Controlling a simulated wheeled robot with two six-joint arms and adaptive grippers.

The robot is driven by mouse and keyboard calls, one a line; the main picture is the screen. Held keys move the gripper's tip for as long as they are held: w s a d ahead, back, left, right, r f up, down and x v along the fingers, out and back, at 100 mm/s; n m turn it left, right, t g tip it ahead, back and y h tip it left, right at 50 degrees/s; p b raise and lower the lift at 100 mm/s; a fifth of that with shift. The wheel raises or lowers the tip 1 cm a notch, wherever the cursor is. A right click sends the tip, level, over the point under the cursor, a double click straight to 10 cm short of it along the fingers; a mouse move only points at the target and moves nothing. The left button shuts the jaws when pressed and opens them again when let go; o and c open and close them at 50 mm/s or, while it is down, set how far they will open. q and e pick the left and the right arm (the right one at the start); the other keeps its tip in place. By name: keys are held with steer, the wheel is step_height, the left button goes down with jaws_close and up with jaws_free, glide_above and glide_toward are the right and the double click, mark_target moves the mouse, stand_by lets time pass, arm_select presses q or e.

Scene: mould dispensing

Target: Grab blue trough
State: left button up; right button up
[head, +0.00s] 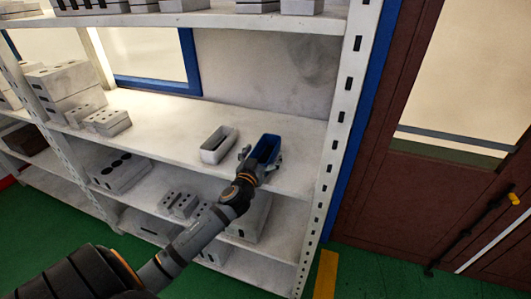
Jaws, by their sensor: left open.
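The blue trough (267,147) stands on the middle shelf, near its right end. My left gripper (260,158) is at the trough's near end, with its open fingers on either side of it. The fingers partly hide the near end, and I cannot tell whether they touch it. A white trough (218,144) stands just to the left of the blue one. My right gripper is not in view.
The white shelf (180,122) holds grey blocks (108,121) at its left. A slotted upright post (335,130) stands close on the right. Another shelf with blocks is above, and lower shelves hold more blocks (122,172). The middle shelf's back is clear.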

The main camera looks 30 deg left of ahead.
arm_select(q)
steer(key=shift+s, duration=0.1)
steer(key=c, duration=1.3)
steer(key=shift+o, duration=0.2)
steer(key=shift+r, duration=0.5)
steer(key=r, duration=0.1)
steer(key=s+r, duration=0.1)
steer(key=r, duration=0.1)
steer(key=s+r, duration=0.1)
steer(key=r, duration=0.1)
steer(key=shift+d+b, duration=0.35)
steer(key=s+d+r+p, duration=0.1)
steer(key=s+r+p, duration=0.1)
steer(key=s+p, duration=0.1)
steer(key=s+d+r+p, duration=0.1)
steer(key=s+r+p, duration=0.1)
steer(key=s, duration=0.2)
steer(key=s+d+r+p, duration=0.1)
steer(key=s+r+p, duration=0.2)
steer(key=s, duration=0.1)
steer(key=shift+s+d+p, duration=0.15)
steer(key=shift+d+p, duration=0.05)
steer(key=shift+p, duration=0.15)
